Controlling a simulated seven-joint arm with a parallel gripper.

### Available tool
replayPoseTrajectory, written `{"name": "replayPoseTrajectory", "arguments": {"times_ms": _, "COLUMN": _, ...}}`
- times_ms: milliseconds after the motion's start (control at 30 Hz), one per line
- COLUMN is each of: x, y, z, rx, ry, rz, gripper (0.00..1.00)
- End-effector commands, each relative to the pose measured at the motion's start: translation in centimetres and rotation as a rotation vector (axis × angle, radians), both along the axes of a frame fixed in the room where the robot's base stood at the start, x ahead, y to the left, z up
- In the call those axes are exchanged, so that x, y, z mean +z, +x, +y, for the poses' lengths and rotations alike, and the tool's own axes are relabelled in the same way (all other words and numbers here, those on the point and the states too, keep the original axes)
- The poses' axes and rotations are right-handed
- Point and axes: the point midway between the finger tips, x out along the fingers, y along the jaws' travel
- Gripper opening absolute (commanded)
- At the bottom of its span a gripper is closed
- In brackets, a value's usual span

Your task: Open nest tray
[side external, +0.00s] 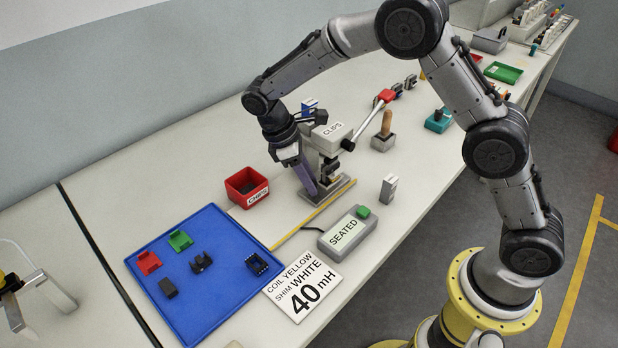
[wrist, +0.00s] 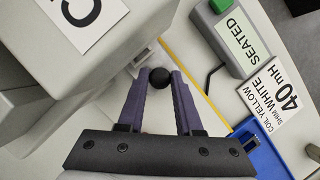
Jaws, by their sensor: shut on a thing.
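My gripper (side external: 316,192) reaches down at the front left of the grey press (side external: 322,143), close to its base (side external: 344,187). In the wrist view my gripper (wrist: 160,75) is shut on a round black knob (wrist: 159,78), held between the two purple fingertips. The knob is hidden behind the fingers in the side view. The nest tray cannot be made out clearly; the fingers and the press body cover much of the base, so how far it is open cannot be told.
A red bin (side external: 240,195) stands left of the gripper, with a blue tray (side external: 215,315) of small parts in front. A grey box marked SEATED (side external: 330,245) and a COIL YELLOW, SHIM WHITE, 40 mH card (side external: 281,293) lie nearby. The press's red-ended lever (side external: 365,122) extends right.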

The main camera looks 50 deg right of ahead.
Motion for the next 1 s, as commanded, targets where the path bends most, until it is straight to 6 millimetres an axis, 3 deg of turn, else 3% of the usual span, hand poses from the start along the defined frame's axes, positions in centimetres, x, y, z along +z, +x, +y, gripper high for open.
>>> {"name": "replayPoseTrajectory", "arguments": {"times_ms": 167, "x": 0.1, "y": 0.1, "z": 2.2, "rx": 0.004, "ry": 0.001, "rz": -0.003, "gripper": 0.0}}
{"name": "replayPoseTrajectory", "arguments": {"times_ms": 400, "x": 0.0, "y": 0.1, "z": 9.2, "rx": 0.006, "ry": 0.002, "rz": -0.004, "gripper": 0.0}}
{"name": "replayPoseTrajectory", "arguments": {"times_ms": 600, "x": 0.1, "y": 0.1, "z": 13.0, "rx": 0.004, "ry": 0.002, "rz": -0.005, "gripper": 0.0}}
{"name": "replayPoseTrajectory", "arguments": {"times_ms": 1000, "x": 0.1, "y": 0.1, "z": 13.7, "rx": -0.001, "ry": 0.002, "rz": -0.006, "gripper": 0.0}}
